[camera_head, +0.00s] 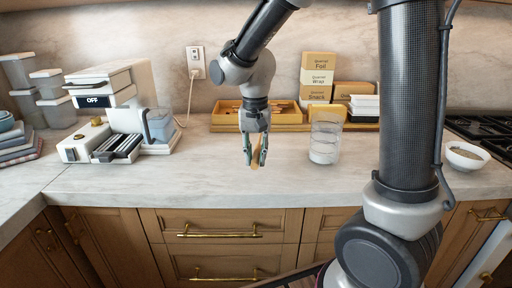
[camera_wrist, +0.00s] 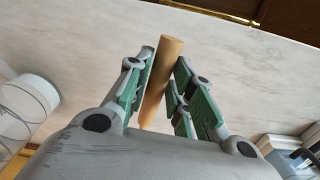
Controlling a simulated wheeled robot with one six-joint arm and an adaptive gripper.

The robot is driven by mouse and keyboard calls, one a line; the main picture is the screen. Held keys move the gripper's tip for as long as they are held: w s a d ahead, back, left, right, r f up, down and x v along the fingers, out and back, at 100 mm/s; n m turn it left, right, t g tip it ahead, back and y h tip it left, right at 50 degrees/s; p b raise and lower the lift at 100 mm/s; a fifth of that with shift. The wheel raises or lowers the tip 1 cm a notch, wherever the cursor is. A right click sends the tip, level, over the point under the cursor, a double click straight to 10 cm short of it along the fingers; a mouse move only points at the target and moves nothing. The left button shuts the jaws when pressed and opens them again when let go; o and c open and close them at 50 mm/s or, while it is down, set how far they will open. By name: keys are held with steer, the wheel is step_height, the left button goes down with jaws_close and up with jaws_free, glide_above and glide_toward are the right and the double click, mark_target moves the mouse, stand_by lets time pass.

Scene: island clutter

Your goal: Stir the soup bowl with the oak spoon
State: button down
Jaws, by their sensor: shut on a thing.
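My gripper (camera_head: 255,158) is shut on the oak spoon (camera_head: 255,163), above the front part of the counter. In the wrist view the spoon's pale wooden handle (camera_wrist: 160,80) stands between the green finger pads (camera_wrist: 159,85); the rest of the spoon is hidden. The soup bowl (camera_head: 467,156) is a small white bowl with greyish-brown contents, on the counter at the far right. It is well apart from my gripper.
A clear glass jar (camera_head: 324,142) stands right of my gripper. A wooden tray (camera_head: 226,118) and stacked boxes (camera_head: 319,68) are behind. The counter's front strip is clear.

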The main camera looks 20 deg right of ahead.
mark_target(256, 179)
steer(key=shift+f, duration=2.1)
steer(key=shift+f, duration=0.7)
steer(key=c, duration=1.2)
jaws_free()
steer(key=shift+o, duration=0.2)
steer(key=shift+r, duration=3)
